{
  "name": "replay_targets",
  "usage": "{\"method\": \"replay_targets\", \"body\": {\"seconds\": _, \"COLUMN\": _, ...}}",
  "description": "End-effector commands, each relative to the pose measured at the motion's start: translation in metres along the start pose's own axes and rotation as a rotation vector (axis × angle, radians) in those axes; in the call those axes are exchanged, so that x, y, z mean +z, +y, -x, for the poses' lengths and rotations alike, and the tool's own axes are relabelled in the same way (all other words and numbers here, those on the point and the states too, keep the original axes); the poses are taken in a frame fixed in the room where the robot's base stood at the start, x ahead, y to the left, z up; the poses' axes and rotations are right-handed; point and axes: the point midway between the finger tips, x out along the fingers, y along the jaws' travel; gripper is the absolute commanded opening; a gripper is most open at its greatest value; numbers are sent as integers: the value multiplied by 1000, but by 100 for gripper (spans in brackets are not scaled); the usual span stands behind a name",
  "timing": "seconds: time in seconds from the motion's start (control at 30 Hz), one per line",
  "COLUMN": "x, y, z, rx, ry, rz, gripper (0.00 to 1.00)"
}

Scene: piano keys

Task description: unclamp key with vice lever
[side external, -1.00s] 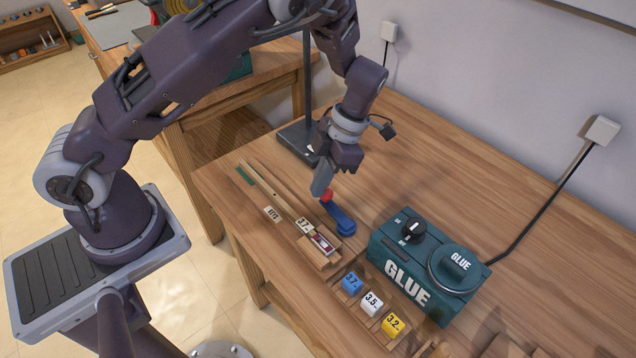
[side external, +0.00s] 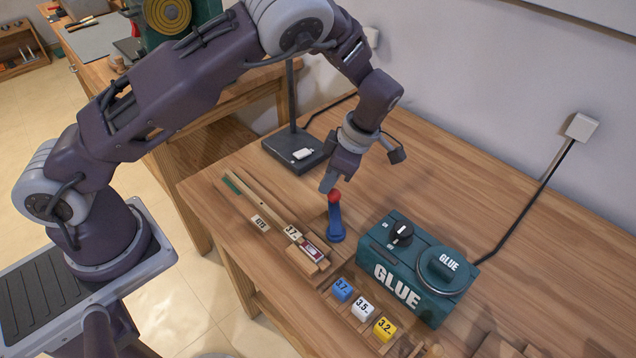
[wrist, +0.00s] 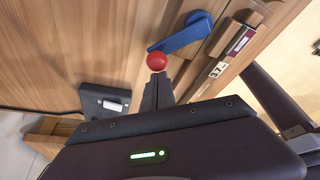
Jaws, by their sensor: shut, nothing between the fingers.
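The blue vice lever (side external: 336,222) with its red ball knob (side external: 333,196) stands on the bench beside the key's near end. It also shows in the wrist view as a blue lever (wrist: 184,33) with a red knob (wrist: 157,61). My gripper (side external: 328,186) is shut and empty, its fingertips right at the knob; I cannot tell whether they touch it. In the wrist view the closed fingers (wrist: 156,82) point at the knob. The long wooden key (side external: 262,199) bears a 3.7 label (side external: 292,233) and lies into the wooden vice block (side external: 304,262), with a dark red and white piece on top.
A green glue box (side external: 397,285) stands right of the lever. In front of it are blue (side external: 342,289), white (side external: 363,307) and yellow (side external: 384,328) numbered cubes. A dark stand base (side external: 293,150) is behind the key. The bench's back right is clear.

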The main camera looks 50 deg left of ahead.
Motion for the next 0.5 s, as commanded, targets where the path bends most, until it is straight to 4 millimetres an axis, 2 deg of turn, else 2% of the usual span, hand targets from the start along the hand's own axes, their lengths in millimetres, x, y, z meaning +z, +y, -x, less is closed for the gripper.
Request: {"method": "replay_targets", "body": {"seconds": 0.5, "x": 36, "y": 8, "z": 14, "rx": 165, "ry": -1, "rz": -441, "gripper": 0}}
